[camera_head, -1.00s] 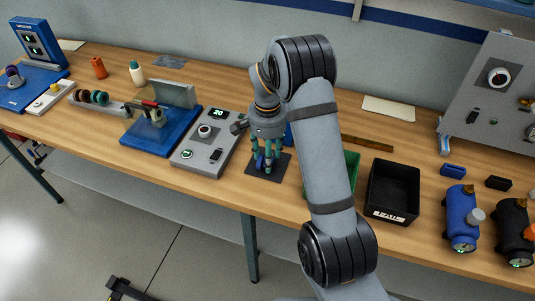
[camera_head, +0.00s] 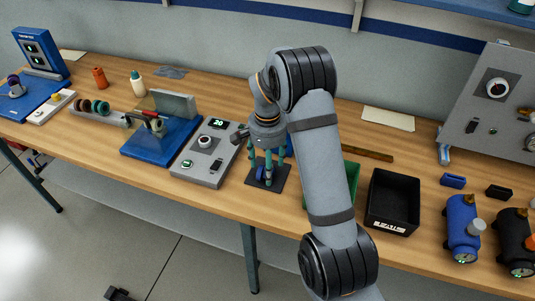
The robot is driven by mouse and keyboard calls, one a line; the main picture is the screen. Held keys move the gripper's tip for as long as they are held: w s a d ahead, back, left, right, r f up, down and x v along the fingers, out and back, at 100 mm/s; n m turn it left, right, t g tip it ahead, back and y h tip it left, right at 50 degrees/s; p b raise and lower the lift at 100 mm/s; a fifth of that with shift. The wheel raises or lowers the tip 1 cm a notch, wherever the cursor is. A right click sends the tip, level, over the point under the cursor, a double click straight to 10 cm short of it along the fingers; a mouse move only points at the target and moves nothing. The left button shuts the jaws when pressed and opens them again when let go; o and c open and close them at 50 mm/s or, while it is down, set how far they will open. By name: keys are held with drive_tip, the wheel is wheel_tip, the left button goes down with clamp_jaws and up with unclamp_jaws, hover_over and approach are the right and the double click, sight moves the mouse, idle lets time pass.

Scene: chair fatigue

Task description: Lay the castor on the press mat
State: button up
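The grey control box (camera_head: 192,170) reading 20 stands left of the mat, beside a blue fixture (camera_head: 150,143). A rack of wheels (camera_head: 103,118) is farther left. A green bin (camera_head: 352,172) and black bin (camera_head: 374,215) stand right, the green one partly behind my arm.

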wheel_tip(320, 180, up, 12)
idle(0.4)
drive_tip(key=shift+f, duration=0.1)
